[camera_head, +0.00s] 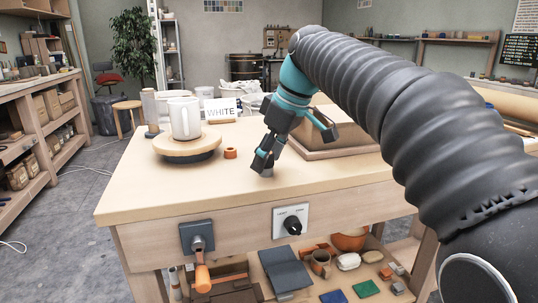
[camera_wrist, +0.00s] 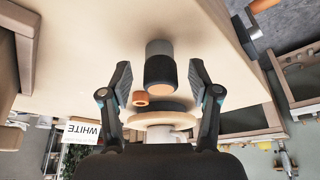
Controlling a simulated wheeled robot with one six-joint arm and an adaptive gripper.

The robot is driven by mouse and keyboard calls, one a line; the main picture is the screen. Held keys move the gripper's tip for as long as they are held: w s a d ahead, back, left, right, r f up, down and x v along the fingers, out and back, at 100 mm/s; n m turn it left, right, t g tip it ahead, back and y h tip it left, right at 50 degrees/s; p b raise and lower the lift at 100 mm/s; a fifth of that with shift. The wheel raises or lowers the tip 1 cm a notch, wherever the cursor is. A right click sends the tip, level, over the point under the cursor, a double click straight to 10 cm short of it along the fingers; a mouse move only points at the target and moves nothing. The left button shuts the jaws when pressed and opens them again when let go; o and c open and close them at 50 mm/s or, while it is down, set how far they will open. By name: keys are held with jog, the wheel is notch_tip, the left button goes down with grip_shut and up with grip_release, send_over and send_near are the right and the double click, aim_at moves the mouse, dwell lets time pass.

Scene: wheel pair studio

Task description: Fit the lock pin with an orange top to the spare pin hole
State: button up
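A small orange piece (camera_head: 230,153) sits on the tabletop right of the round wooden disc; it also shows in the wrist view (camera_wrist: 141,98). I cannot tell whether it is the top of a lock pin. My gripper (camera_head: 265,160) points down near the table, right of this piece. In the wrist view my gripper (camera_wrist: 160,72) has its fingers spread, with a dark and grey cylinder (camera_wrist: 160,66) between them and a gap on each side. An orange-handled lever (camera_head: 202,278) hangs from a dark plate on the table front. I cannot make out a spare pin hole.
A white mug (camera_head: 184,118) stands on the wooden disc (camera_head: 187,146). A "WHITE" card (camera_head: 220,111) is behind. A wooden-edged block (camera_head: 338,140) lies right of my gripper. A knob panel (camera_head: 291,220) is on the table front. The front of the tabletop (camera_head: 150,203) is clear.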

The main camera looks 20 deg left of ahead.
jog(key=v, duration=1.2)
jog(key=shift+d+f, duration=0.1)
jog(key=shift+d, duration=0.05)
